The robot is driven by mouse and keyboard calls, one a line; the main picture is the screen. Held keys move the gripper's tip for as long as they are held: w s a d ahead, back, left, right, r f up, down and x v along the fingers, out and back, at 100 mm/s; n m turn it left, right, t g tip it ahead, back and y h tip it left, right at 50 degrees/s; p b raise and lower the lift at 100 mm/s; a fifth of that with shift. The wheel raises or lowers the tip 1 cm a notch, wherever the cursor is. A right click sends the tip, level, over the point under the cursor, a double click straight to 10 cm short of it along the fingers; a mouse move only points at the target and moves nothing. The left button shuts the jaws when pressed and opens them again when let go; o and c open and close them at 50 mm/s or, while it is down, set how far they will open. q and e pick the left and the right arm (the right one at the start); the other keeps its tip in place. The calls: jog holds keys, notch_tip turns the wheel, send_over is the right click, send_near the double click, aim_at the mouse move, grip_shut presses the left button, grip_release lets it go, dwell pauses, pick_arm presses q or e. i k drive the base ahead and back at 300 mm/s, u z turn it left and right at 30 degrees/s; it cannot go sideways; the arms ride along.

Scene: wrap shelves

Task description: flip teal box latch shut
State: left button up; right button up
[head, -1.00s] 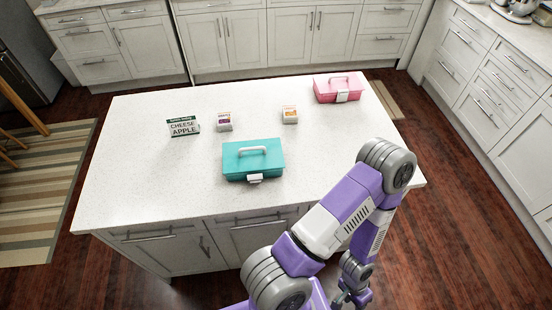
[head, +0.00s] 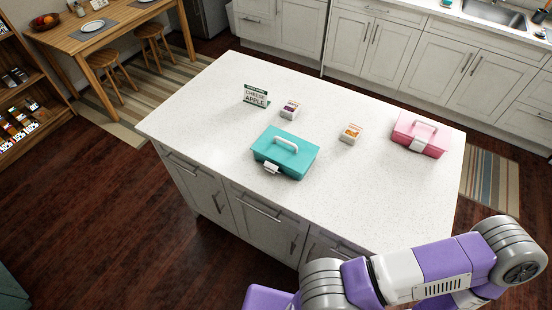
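The teal box (head: 288,149) stands on the white kitchen island near its front edge, with its lid down and a white handle on top. Its white latch (head: 271,168) is on the front face and seems to stick outward a little; at this size I cannot tell its exact position. My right arm comes in at the lower right, well apart from the box, and its gripper is out of the frame. My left gripper is not in view.
The white island top (head: 215,115) has a pink box (head: 421,134) at right. Dark wooden floor (head: 110,200) is clear at left.

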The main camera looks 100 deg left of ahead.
aim_at(270, 167)
jog(key=u, duration=3.45)
jog(key=k, duration=0.6)
jog(key=u, duration=1.95)
jog(key=k, duration=1.05)
jog(key=z, duration=1.4)
